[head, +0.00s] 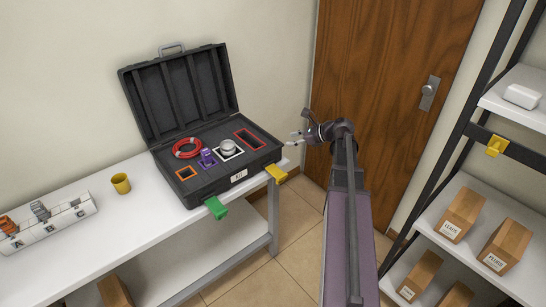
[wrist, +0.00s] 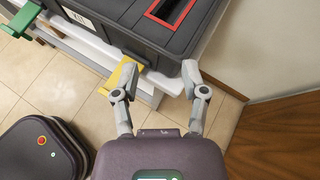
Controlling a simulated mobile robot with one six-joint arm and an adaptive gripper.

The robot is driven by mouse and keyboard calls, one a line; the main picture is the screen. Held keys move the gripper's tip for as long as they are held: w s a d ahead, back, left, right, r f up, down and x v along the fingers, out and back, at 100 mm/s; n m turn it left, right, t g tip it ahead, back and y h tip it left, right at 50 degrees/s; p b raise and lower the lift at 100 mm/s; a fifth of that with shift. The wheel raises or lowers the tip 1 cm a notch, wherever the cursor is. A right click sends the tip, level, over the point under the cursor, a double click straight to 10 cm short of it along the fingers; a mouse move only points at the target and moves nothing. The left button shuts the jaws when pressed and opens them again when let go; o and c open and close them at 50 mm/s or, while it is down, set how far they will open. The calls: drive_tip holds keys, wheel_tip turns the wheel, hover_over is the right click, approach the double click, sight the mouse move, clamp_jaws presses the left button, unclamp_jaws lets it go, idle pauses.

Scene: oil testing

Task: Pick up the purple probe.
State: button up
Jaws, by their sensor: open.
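The purple probe (head: 207,156) stands in the open black case (head: 207,182), near the middle of its front part, by a purple-outlined slot. It is not visible in the wrist view. My gripper (head: 293,139) is to the right of the case, beyond the table's right end, with its fingers pointing left toward the case. In the wrist view my gripper (wrist: 160,78) is open and empty, with its fingertips close to the case's corner as seen from above.
The case also holds a red cable coil (head: 187,148) and a round grey item (head: 228,147). Green (head: 216,208) and yellow (head: 277,173) pieces stick out at the table's front edge. A yellow cup (head: 121,183) stands left. A shelf (head: 470,220) with boxes is at right.

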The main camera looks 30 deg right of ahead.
drive_tip(key=d+m, duration=0.1)
drive_tip(key=d, duration=0.1)
drive_tip(key=d+m+t+b, duration=0.1)
drive_tip(key=shift+w+d+f, duration=0.1)
drive_tip(key=shift+d+f, duration=0.05)
drive_tip(key=shift+d, duration=0.25)
